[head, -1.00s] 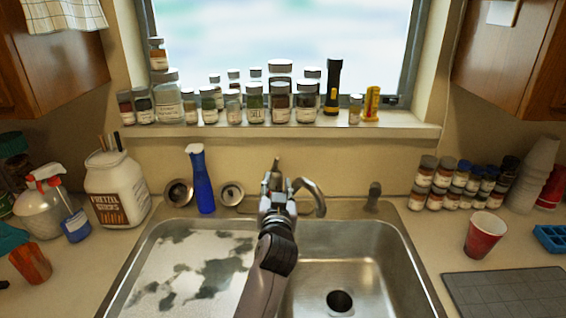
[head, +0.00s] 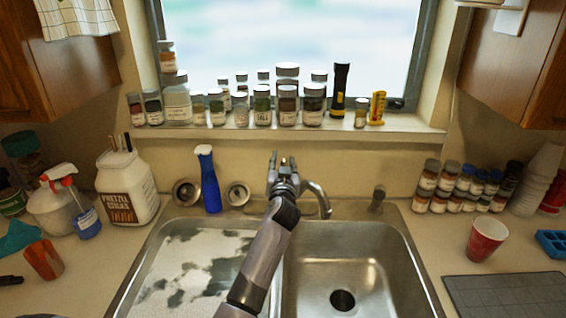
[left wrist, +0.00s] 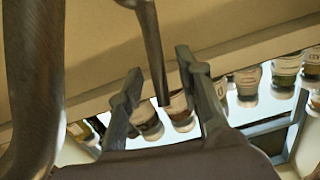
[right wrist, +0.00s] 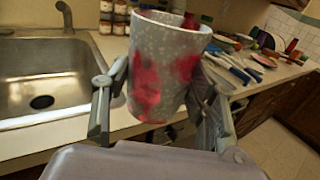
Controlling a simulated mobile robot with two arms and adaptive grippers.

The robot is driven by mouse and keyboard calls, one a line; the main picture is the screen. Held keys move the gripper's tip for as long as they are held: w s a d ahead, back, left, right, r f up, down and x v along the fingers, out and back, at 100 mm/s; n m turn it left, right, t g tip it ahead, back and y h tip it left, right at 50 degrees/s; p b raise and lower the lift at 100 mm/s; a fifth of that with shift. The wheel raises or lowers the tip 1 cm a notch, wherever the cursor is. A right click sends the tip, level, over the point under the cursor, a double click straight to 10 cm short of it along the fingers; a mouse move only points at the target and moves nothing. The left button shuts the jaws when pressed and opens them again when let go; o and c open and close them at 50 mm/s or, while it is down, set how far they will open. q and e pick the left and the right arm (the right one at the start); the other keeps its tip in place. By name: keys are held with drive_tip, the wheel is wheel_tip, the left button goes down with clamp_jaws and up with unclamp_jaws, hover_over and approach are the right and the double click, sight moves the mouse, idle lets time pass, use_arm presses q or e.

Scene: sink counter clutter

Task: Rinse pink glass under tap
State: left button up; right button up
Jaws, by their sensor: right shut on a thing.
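The pink glass (right wrist: 172,62) shows in the right wrist view as a pale speckled tumbler with pink-red patches. My right gripper (right wrist: 160,78) is shut around it and holds it upright in front of the counter edge; neither shows in the head view. My left gripper (head: 282,158) is open at the tap (head: 322,198), behind the sink. In the left wrist view, the tap lever (left wrist: 153,50) reaches between the open fingers of the left gripper (left wrist: 160,78), with gaps on both sides. The lever is mostly hidden in the head view. No water shows from the spout.
The right sink basin (head: 345,265) is empty; the left one (head: 215,265) has a stained surface. A red cup (head: 486,240) and small jars (head: 455,190) stand on the right counter. Jars and a flashlight (head: 340,90) line the sill.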

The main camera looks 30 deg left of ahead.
use_arm(q)
clamp_jaws()
idle(0.3)
idle(0.6)
